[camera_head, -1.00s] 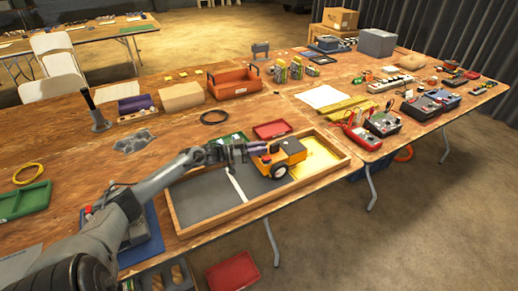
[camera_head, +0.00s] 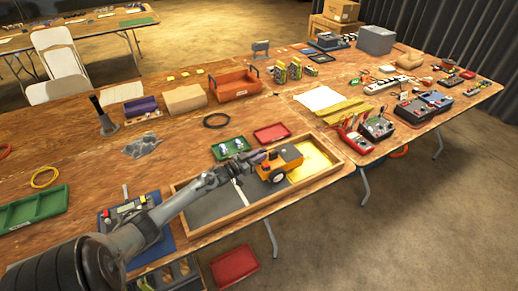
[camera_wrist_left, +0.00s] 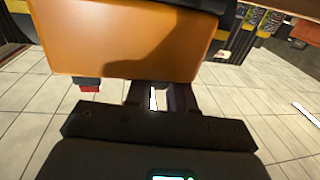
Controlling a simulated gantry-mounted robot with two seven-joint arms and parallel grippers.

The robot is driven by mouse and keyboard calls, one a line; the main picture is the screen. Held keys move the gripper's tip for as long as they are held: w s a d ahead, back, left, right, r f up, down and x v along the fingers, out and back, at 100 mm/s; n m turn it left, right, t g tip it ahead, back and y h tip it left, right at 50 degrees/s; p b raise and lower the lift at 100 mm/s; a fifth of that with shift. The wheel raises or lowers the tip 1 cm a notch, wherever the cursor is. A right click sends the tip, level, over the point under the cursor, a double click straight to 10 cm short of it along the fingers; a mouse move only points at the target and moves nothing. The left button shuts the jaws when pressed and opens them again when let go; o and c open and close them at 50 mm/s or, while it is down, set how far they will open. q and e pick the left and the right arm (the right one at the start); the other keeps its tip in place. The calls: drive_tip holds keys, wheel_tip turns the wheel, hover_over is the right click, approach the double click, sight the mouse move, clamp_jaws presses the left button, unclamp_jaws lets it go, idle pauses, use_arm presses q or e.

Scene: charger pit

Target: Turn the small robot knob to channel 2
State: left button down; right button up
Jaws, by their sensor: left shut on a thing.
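The small robot (camera_head: 284,157) is an orange-yellow box with a dark wheel. It stands in the wood-framed pit (camera_head: 252,208), near the border of its grey and yellow floor areas. My left gripper (camera_head: 257,157) is at the robot's left side, its fingers shut on what I take to be the knob. The fingers hide the knob, so its channel setting cannot be read. In the left wrist view, the robot's orange body (camera_wrist_left: 130,40) fills the upper left, and the fingertips (camera_wrist_left: 160,97) reach its lower edge. My right gripper is out of view.
A green tray (camera_head: 230,148) and a red tray (camera_head: 272,133) lie behind the pit. A control box (camera_head: 128,209) on a blue mat is to its left, near my arm. Red and grey meters (camera_head: 376,126) stand to the right. The table's front edge runs close below the pit.

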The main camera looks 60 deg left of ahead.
use_arm(q)
drive_tip(key=shift+n+y+p, duration=0.7)
drive_tip(key=shift+y, duration=0.4)
drive_tip(key=c, duration=1.1)
unclamp_jaws()
